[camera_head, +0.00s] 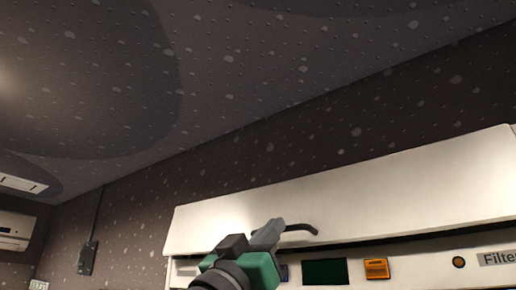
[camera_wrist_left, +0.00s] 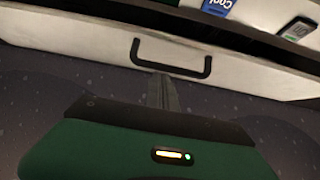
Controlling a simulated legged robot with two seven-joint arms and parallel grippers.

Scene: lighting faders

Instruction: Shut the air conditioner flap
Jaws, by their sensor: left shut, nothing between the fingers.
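The air conditioner flap (camera_head: 350,200) is a long white panel across the right of the head view. A dark gap shows along its lower edge, above the front panel. Its black bar handle (camera_head: 300,229) also shows in the left wrist view (camera_wrist_left: 172,70), on the flap (camera_wrist_left: 95,45). My left gripper (camera_head: 272,228) is shut and empty, with its fingertips close to the handle; the wrist view shows the fingers (camera_wrist_left: 160,82) reaching the bar's middle. I cannot tell whether they touch it. My right gripper is not in view.
Below the flap, the front panel carries a dark green display (camera_head: 325,271), an orange switch (camera_head: 376,268), a round orange knob (camera_head: 458,262) and a "Filter" label (camera_head: 497,258). Another white unit (camera_head: 14,231) hangs on the far left wall. A dark wall box (camera_head: 88,259) has a cable.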

